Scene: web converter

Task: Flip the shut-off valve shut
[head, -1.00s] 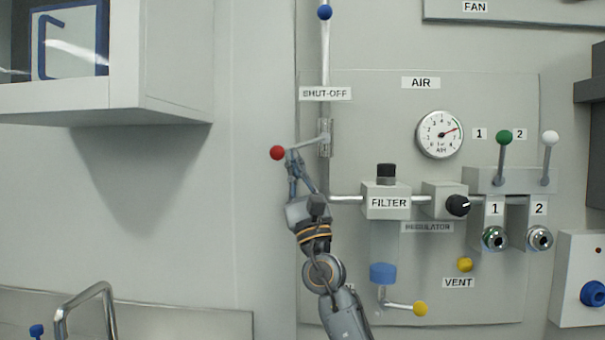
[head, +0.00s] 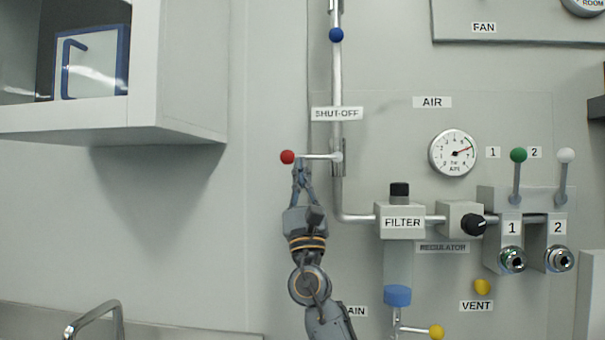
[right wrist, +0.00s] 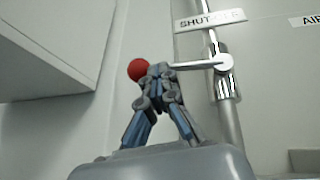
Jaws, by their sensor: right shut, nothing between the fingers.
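The shut-off valve lever (head: 318,156) has a red ball end (head: 288,157) and sticks out to the left from its pivot on the vertical pipe (head: 337,80), under the SHUT-OFF label (head: 336,113). The lever lies about level, across the pipe. My right gripper (head: 300,172) is shut and empty. Its fingertips are just under the lever, close to the red ball, seemingly touching the lever from below. In the right wrist view the closed fingertips (right wrist: 158,76) overlap the red ball (right wrist: 138,69) and part of the lever. My left gripper is not in view.
A wall cabinet (head: 180,80) juts out at the upper left. Right of the valve are the filter (head: 402,222), the regulator knob (head: 474,224), the air gauge (head: 453,153) and the green (head: 518,155) and white (head: 565,155) levers. The wall left of the lever is clear.

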